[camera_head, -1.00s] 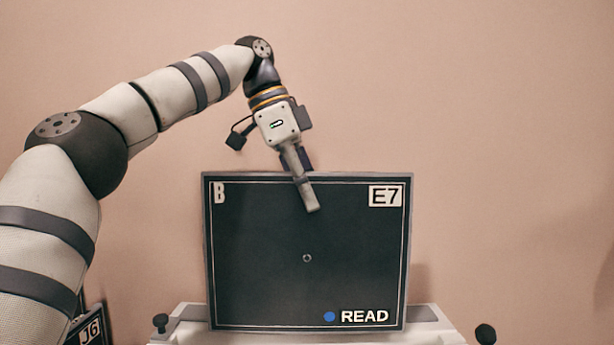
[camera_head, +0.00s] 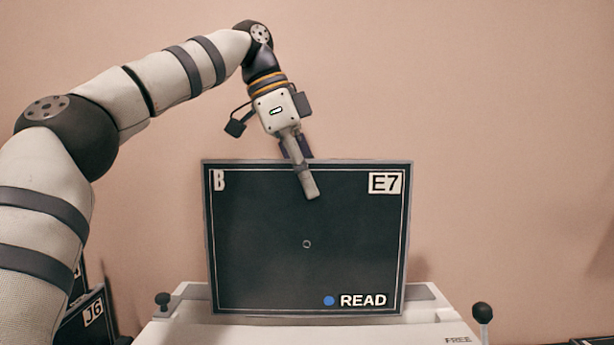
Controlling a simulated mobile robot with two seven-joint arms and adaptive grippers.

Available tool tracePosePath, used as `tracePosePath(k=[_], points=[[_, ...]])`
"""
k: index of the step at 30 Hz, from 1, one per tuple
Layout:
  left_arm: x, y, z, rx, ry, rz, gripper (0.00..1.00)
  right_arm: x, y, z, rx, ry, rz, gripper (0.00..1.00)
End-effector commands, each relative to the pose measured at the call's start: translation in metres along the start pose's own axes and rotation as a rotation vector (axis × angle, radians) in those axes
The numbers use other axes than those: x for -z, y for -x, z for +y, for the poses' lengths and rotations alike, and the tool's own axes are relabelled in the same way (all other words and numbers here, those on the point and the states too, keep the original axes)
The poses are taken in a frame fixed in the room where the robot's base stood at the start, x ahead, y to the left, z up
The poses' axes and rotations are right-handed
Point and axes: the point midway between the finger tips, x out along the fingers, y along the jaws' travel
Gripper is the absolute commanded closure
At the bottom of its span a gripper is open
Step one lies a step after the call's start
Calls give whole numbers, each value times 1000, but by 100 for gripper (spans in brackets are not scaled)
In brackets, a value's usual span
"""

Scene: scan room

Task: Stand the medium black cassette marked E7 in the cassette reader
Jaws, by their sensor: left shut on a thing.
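The black cassette marked E7 (camera_head: 270,240) is upright with its face toward me. It also bears a B at top left and a blue dot with READ at bottom right. My left gripper (camera_head: 310,190) is shut on the middle of its top edge, one finger showing in front of the face; the other finger is mostly hidden behind. The white cassette reader (camera_head: 185,330) is at the bottom of the picture. The cassette's lower edge overlaps the reader's top. I cannot tell whether it touches the reader or sits in its slot. My right gripper is out of view.
Bare wall fills the background.

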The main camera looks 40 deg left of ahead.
Motion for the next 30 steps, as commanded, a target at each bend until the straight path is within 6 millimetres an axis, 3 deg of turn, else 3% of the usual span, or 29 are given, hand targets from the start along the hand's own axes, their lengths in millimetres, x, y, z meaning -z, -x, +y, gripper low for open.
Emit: tracePosePath(k=[30], points=[[-12, -27, 0, 3, -1, 5, 100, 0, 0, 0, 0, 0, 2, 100]])
